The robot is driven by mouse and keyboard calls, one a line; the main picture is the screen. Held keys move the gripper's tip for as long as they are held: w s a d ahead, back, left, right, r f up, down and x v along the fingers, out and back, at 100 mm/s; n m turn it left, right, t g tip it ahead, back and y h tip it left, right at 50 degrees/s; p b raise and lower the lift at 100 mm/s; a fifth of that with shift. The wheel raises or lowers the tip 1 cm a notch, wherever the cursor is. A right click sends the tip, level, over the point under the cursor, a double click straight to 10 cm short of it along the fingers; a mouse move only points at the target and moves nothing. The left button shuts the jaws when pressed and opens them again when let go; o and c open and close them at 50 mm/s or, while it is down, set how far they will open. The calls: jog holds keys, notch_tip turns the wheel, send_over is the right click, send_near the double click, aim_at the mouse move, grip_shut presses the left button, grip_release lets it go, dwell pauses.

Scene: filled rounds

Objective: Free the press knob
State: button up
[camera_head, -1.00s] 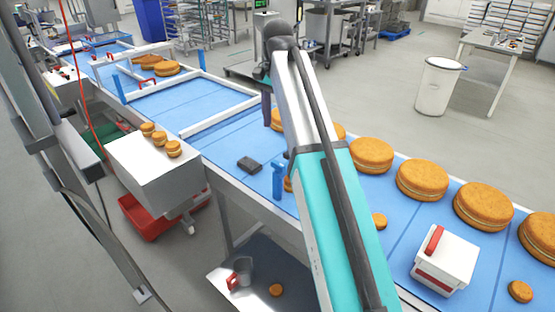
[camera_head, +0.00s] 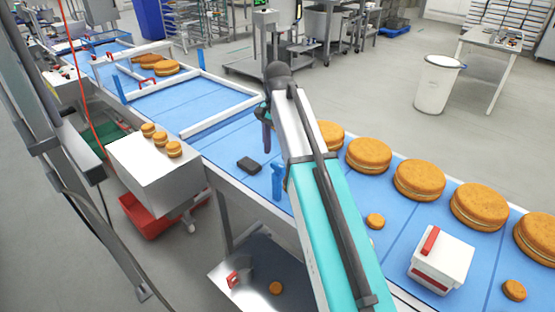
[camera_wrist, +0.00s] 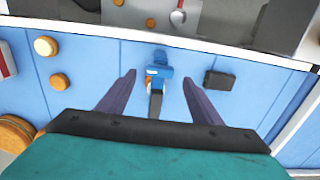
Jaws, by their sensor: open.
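A blue upright fitting (camera_head: 277,181) stands at the near edge of the blue belt. It looks like the press, but I cannot clearly make out its knob. In the wrist view the blue fitting (camera_wrist: 159,71) shows between my fingertips, with a dark bar below it and a bit of orange-brown at its side. My gripper (camera_wrist: 158,80) is open and empty, its two dark fingers spread either side of the fitting, apparently above it. In the head view my gripper (camera_head: 267,138) is partly hidden by my arm. A dark block (camera_head: 249,165) lies left of the fitting; it also shows in the wrist view (camera_wrist: 220,80).
Large filled rounds (camera_head: 420,180) line the belt's far side at right. Small rounds (camera_head: 375,221) and a white box with a red handle (camera_head: 440,262) are nearer. A white frame (camera_head: 222,112) crosses the belt at left. A lower shelf (camera_head: 250,298) is below.

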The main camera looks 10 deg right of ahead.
aim_at(277, 164)
jog(key=shift+f+p, duration=0.6)
jog(key=shift+f, duration=1.6)
jog(key=c, duration=1.1)
jog(key=shift+o, duration=0.2)
